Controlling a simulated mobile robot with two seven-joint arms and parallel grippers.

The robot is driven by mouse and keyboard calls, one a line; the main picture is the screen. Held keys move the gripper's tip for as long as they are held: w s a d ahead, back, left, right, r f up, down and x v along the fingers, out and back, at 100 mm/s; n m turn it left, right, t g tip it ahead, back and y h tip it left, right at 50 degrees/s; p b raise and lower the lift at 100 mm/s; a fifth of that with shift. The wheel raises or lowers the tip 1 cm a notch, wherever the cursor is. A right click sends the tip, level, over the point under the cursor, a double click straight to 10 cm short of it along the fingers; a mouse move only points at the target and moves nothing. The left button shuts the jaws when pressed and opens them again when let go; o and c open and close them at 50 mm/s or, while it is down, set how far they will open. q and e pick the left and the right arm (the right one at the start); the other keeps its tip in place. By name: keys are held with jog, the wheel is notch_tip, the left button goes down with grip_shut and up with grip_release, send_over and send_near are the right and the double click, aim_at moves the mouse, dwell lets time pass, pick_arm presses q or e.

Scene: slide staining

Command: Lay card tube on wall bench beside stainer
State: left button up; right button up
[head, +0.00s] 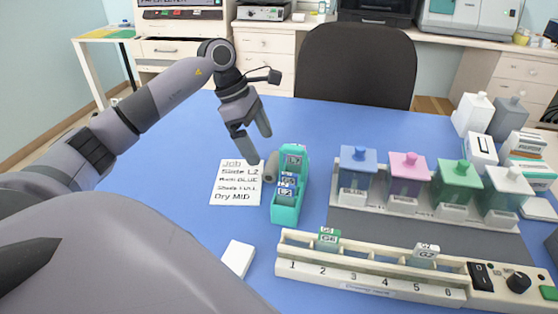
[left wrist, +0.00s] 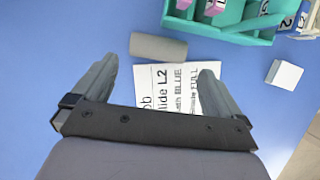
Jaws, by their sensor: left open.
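The card tube, a short grey-brown cylinder (head: 271,166), lies on the blue table between the job card and the teal slide rack. In the left wrist view the tube (left wrist: 158,47) lies crosswise beyond the fingertips, above the card's top edge. My left gripper (head: 251,137) is open and empty, pointing down just above and left of the tube; its spread fingers (left wrist: 159,68) show either side of the card. The cream wall bench (head: 265,44) stands across the back. A cream machine with a display (head: 180,14), possibly the stainer, is at back left. My right gripper is not seen.
The teal rack (head: 286,212) holds labelled slides close to the tube. Coloured staining jars (head: 405,172) stand on the right; a numbered slide rail (head: 370,272) is in front. A dark chair (head: 357,66) stands between table and bench. A small box (head: 266,14) is on the bench.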

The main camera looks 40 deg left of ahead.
aim_at(272, 161)
pick_arm(q)
jog(key=x, duration=0.4)
jog(key=p+x, duration=0.1)
jog(key=shift+w+d+f, duration=0.3)
jog(key=shift+w, duration=0.05)
jog(key=c, duration=0.9)
jog(key=shift+r, duration=0.1)
